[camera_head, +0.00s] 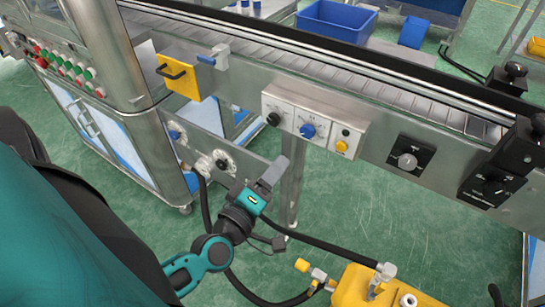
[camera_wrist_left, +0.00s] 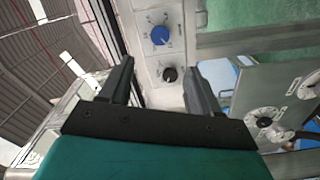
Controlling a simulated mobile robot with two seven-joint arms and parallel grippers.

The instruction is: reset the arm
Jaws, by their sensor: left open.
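My left gripper (camera_head: 273,173) is in front of the conveyor's side panel, below the knobs, with its fingers pointing up and a little right. In the left wrist view its two fingers (camera_wrist_left: 160,82) stand apart with nothing between them. Beyond them are a blue knob (camera_wrist_left: 159,35) and a black knob (camera_wrist_left: 170,73) on a pale panel; the fingers look clear of both. My left arm (camera_head: 212,255) comes in from the lower left. My right gripper does not show in either view.
A steel conveyor (camera_head: 380,85) runs across the top. A control panel (camera_head: 312,125) and a yellow handled plate (camera_head: 178,75) are on its side. A yellow unit (camera_head: 350,290) with black hoses stands at the bottom. Green floor (camera_head: 400,230) is open at right.

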